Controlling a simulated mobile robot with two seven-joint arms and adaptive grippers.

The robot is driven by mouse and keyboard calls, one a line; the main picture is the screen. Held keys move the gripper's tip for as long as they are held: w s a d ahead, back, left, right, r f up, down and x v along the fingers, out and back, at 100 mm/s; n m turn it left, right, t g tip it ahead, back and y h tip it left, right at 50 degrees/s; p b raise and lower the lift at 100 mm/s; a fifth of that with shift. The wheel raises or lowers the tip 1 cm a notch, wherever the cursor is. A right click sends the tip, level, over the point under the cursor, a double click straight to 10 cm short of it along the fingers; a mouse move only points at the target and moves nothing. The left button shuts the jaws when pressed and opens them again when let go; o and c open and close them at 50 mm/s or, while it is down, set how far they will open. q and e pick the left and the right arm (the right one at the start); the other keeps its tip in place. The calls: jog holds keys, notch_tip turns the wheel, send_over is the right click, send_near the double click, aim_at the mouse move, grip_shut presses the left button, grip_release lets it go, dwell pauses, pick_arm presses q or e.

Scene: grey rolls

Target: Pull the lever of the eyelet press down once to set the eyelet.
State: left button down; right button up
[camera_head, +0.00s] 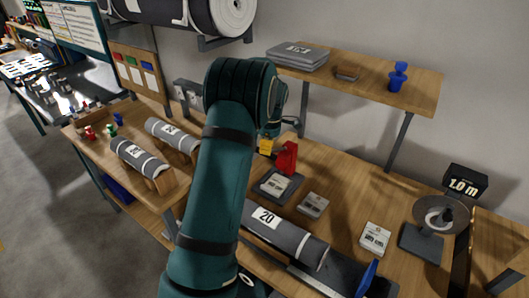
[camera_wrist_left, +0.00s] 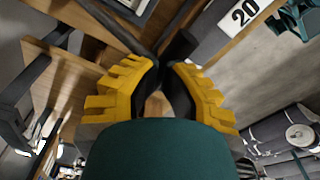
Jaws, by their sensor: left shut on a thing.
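The eyelet press stands on the workbench in the middle of the head view, a red body (camera_head: 288,157) on a dark grey base (camera_head: 268,187) with a white label. My left gripper (camera_head: 266,146) shows beside it as a bit of yellow finger; my teal arm hides the rest. In the left wrist view the yellow fingers of my left gripper (camera_wrist_left: 163,72) close together around the end of a dark bar, the press lever (camera_wrist_left: 178,47). The lever is mostly hidden in the head view. My right gripper is not in view.
A grey roll labelled 20 (camera_head: 285,235) lies at the bench's front. Small labelled boxes (camera_head: 313,204) (camera_head: 375,238) lie right of the press. A shelf (camera_head: 365,82) overhangs the back, and a left bench holds more rolls (camera_head: 140,158).

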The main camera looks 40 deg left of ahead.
pick_arm(q)
jog(key=shift+f+b, duration=1.1)
jog(key=shift+f, duration=1.1)
jog(key=shift+d+r, duration=0.1)
jog(key=shift+d, duration=0.05)
jog(key=shift+w+d+r+p, duration=0.25)
jog(key=shift+w+d+p, duration=0.15)
jog(key=shift+d, duration=0.2)
jog(key=shift+w+d+r+p, duration=0.2)
jog(key=shift+w+d+p, duration=0.2)
jog(key=shift+d, duration=0.2)
notch_tip(320, 180, up, 12)
jog(key=d, duration=0.1)
jog(key=shift+w, duration=0.3)
